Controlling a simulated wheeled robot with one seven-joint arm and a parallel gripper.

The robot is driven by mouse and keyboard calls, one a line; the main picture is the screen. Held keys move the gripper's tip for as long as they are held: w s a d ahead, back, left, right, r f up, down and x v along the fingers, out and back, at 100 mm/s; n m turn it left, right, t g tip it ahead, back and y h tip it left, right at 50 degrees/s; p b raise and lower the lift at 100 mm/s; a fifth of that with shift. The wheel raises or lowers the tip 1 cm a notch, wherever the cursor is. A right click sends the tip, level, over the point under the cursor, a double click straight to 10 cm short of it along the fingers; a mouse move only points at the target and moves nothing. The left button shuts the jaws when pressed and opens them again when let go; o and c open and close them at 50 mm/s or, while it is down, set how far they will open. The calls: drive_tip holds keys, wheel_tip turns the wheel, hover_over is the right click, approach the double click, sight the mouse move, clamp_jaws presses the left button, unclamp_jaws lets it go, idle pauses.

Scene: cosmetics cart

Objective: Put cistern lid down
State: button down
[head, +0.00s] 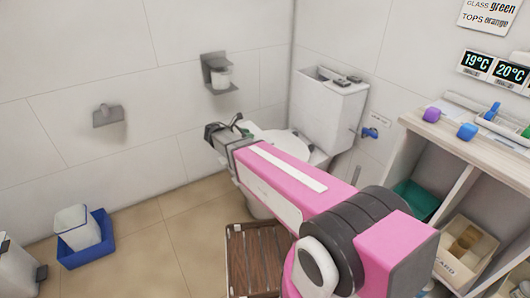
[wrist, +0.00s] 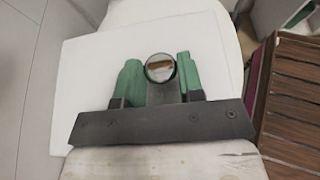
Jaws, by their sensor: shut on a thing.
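The cistern lid is a flat white slab (wrist: 85,75) in the wrist view, with a round grey-rimmed knob (wrist: 160,68) on it. The green fingers of my gripper (wrist: 160,75) are shut on this knob from both sides. In the head view my gripper (head: 238,128) is over the toilet (head: 290,143), left of the cistern; my arm hides most of the lid there. The white cistern (head: 326,105) stands against the back wall with its top open and small dark parts at its rim. Whether the lid touches the toilet cannot be told.
A brown slatted wooden stool (head: 255,262) stands in front of the toilet. A blue tray (head: 86,240) with a white bin lies on the floor at left. A shelf unit (head: 465,135) with bins and small items stands at right. The floor at left is mostly clear.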

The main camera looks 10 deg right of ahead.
drive_tip(key=x, duration=0.4)
drive_tip(key=s+f+x, duration=0.1)
drive_tip(key=x, duration=0.3)
drive_tip(key=s+f+x, duration=0.1)
drive_tip(key=x, duration=0.4)
drive_tip(key=shift+s, duration=0.1)
drive_tip(key=shift+f, duration=1.95)
drive_tip(key=c, duration=0.7)
unclamp_jaws()
drive_tip(key=shift+c, duration=0.2)
drive_tip(key=v, duration=1.2)
drive_tip(key=s+d+m+g+y, duration=0.1)
drive_tip(key=s+d+m, duration=0.2)
drive_tip(key=s+d+m+g+y, duration=0.1)
drive_tip(key=s+d+m+y, duration=0.1)
drive_tip(key=s+d+m, duration=0.1)
drive_tip(key=s+d+f+m+g+y, duration=0.1)
drive_tip(key=s+d+m+g, duration=0.1)
drive_tip(key=s+d+m, duration=0.1)
drive_tip(key=shift+s+m+y, duration=0.3)
drive_tip(key=shift+m+y, duration=0.1)
drive_tip(key=shift+m, duration=0.1)
drive_tip(key=s+d+r+m+g+y, duration=0.1)
drive_tip(key=s+d+r+m+y, duration=0.1)
drive_tip(key=s+m+y, duration=0.5)
drive_tip(key=s+m, duration=0.1)
drive_tip(key=m, duration=0.4)
drive_tip(key=shift+s+r+y, duration=0.25)
drive_tip(key=shift+s+y, duration=0.05)
drive_tip(key=shift+s, duration=0.1)
